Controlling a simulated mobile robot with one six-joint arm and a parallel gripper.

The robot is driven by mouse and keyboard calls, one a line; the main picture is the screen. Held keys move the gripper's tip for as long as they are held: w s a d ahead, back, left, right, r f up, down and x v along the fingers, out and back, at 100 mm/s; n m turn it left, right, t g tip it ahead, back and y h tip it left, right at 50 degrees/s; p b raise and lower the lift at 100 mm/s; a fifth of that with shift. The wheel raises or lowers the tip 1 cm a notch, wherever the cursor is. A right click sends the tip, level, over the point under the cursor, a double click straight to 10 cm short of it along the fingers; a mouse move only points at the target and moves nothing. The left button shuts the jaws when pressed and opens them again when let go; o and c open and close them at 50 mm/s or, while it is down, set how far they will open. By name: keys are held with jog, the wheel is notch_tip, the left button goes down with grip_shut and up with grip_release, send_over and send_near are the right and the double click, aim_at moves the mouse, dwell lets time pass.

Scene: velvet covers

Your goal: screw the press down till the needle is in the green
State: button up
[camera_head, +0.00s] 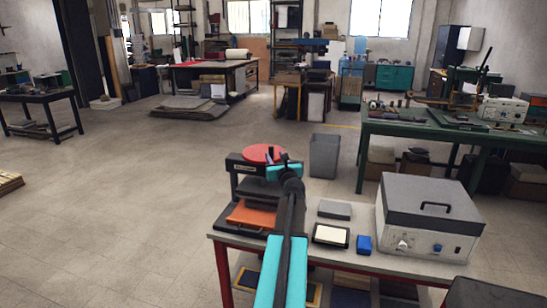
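A small dark press (236,168) stands at the left end of a grey-topped bench. A red round handwheel (258,153) sits on its top. An orange slab (247,216) lies at the foot of the press, partly hidden by my arm. My gripper (283,161) is at the right edge of the red wheel, at the end of my dark and cyan arm. It looks close to the rim, but I cannot tell whether it touches or grips it. Its fingers are too small and overlapped to read. I see no needle or green zone; the press's right side is behind my arm.
The bench top (366,262) also bears a grey block (335,209), a black-framed white pad (331,235), a blue block (364,245) and a grey lidded machine (428,212). A grey bin (324,155) stands behind. Open floor lies to the left.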

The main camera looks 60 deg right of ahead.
jog(key=shift+v, duration=1.1)
